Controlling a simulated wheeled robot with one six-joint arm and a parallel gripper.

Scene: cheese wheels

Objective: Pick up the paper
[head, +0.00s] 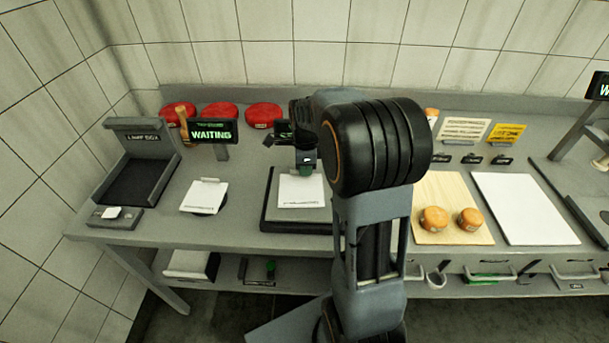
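A white sheet of paper (302,191) with a line of small print lies on a dark flat pad in the middle of the counter. A second white paper (204,196) lies to the left on a small dark round base, with a clip-like piece at its top edge. The task does not show which paper it means. My gripper (305,168) points down at the top edge of the middle paper. Whether it touches the paper, and whether its fingers are apart, is too small to tell. My thick black arm joint hides the counter to its right.
Red cheese wheels (264,115) stand along the back, behind a "WAITING" sign (213,131). A "LAMP BOX" (143,165) is at the left. Two orange wheels (434,219) sit on a wooden board (450,190), beside a white board (525,208). Drawers and a shelf are below.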

